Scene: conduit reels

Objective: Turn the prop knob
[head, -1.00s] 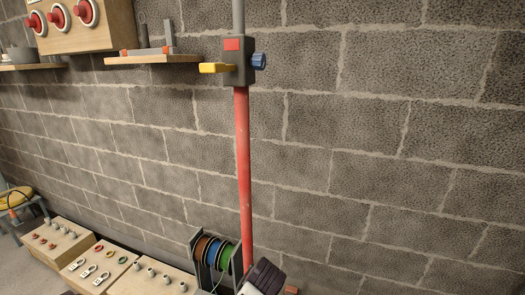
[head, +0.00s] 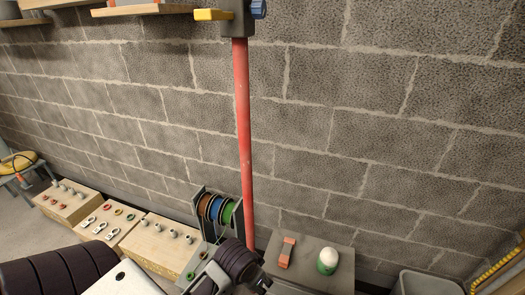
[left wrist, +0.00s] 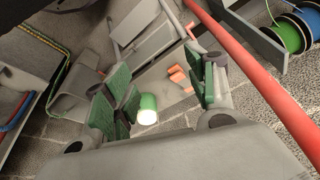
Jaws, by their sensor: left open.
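The prop is a red pole (head: 243,140) standing in front of the block wall, with a grey collar (head: 236,20) cut off by the top edge. The blue knob (head: 259,9) is on the collar's right side, partly out of frame, and a yellow lever (head: 212,14) sticks out left. My left arm is low in the head view, its wrist well below the knob; its fingertips are hard to make out there. In the left wrist view, my left gripper (left wrist: 158,95) is open and empty, with green pads apart. The red pole (left wrist: 260,82) passes right of them. My right gripper is not in view.
A reel rack (head: 217,212) stands by the pole's foot. Wooden boxes (head: 160,240) with small fittings line the floor at left. A grey-topped stand (head: 315,262) holds a green-and-white canister (head: 327,261) and an orange-ended item (head: 286,252). A shelf (head: 140,10) is at upper left.

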